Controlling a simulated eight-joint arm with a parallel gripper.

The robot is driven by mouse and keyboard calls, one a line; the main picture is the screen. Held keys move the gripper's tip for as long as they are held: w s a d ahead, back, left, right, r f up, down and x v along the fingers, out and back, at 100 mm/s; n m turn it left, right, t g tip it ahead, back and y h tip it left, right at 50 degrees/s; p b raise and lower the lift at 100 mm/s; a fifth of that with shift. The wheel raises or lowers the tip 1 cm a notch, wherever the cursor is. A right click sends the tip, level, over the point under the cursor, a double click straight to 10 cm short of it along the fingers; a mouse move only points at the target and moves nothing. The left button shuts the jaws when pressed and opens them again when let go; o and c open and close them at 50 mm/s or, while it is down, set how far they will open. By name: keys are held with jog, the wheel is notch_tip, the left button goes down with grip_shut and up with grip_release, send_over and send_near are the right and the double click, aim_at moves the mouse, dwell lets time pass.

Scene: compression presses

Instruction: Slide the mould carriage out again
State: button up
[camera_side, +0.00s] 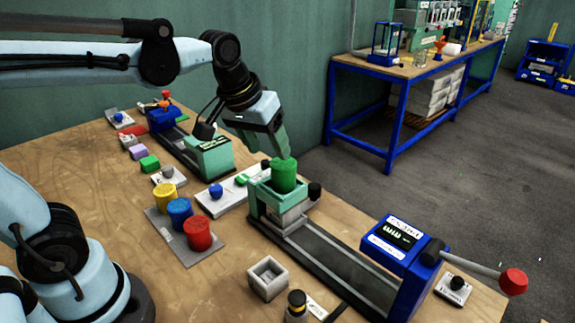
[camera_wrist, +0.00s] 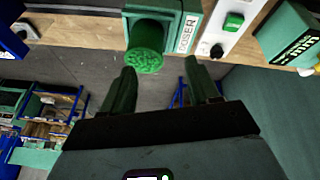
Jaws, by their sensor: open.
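A grey block (camera_side: 291,217), which looks like the mould carriage, sits on the track under the doser, partly hidden. My gripper (camera_side: 279,150) is just above the cylinder, pointing down. In the wrist view my open gripper (camera_wrist: 159,68) has its fingers apart, and the cylinder (camera_wrist: 145,60) shows between and beyond the tips, with the doser's label plate (camera_wrist: 188,30) beside it. Contact with the cylinder cannot be told.
A blue press head (camera_side: 400,240) with a red-knobbed lever (camera_side: 512,281) stands at the track's right end. Yellow, blue and red cylinders (camera_side: 198,234) stand on a grey plate. A small grey open box (camera_side: 267,278) lies near the front. A second track (camera_side: 178,150) is behind.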

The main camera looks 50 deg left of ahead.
jog(key=w+n+g, duration=0.2)
jog(key=w, duration=0.4)
jog(key=n+g, duration=0.2)
jog(key=n, duration=0.2)
send_over(315, 187)
jog(key=f, duration=0.2)
notch_tip(315, 187, down, 12)
grip_shut()
